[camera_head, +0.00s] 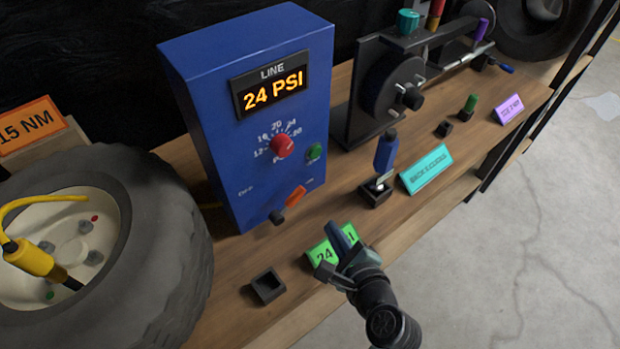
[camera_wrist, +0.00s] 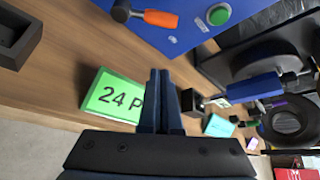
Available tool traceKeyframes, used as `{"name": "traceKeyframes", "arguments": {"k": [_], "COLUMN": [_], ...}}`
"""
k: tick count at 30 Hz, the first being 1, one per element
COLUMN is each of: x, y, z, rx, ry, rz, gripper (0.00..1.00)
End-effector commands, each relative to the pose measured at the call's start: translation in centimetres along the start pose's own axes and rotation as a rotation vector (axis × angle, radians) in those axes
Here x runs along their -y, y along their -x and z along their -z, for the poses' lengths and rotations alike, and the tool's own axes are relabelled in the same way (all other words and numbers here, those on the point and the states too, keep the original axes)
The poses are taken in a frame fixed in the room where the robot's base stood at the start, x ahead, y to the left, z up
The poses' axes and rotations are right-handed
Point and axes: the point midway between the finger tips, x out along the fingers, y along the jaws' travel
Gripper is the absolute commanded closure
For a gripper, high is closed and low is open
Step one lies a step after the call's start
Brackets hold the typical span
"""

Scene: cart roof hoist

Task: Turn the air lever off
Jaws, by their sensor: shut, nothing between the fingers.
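The air lever has an orange grip (camera_head: 296,195) and a black pivot end. It sits low on the front of the blue box (camera_head: 262,120), with its grip slanting up to the right. The lever also shows at the top of the wrist view (camera_wrist: 160,18), apart from my fingers. The box's display (camera_head: 272,92) reads 24 PSI. My gripper (camera_head: 341,238) is shut and empty, in front of the box and to the lower right of the lever. In the wrist view my gripper (camera_wrist: 159,80) has its fingers together, beside the green card.
A red knob (camera_head: 282,146) and green button (camera_head: 315,152) are above the lever. A green card (camera_head: 326,250) lies under my gripper. An empty black holder (camera_head: 267,287) and a tire (camera_head: 160,250) are left; a blue-handled tool (camera_head: 386,150) and teal card (camera_head: 426,169) are right.

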Motion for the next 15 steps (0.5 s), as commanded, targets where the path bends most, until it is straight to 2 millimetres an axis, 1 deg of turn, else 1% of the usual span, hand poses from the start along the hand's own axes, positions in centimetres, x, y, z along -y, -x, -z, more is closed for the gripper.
{"name": "traceKeyframes", "arguments": {"k": [1,3,8,11,14,15], "x": [0.0,-0.4,-1.0,-1.0,-1.1,-1.1], "y": [0.6,0.8,0.6,-0.5,-2.2,-3.1], "z": [-0.3,-0.1,0.2,0.3,0.3,0.3], "rx": [-0.003,-0.004,-0.004,-0.002,-0.002,-0.002], "ry": [-0.040,-0.083,-0.122,-0.121,-0.119,-0.119], "rz": [-0.011,-0.021,-0.030,-0.031,-0.031,-0.030], "gripper": [1.00,1.00,1.00,1.00,1.00,1.00]}}
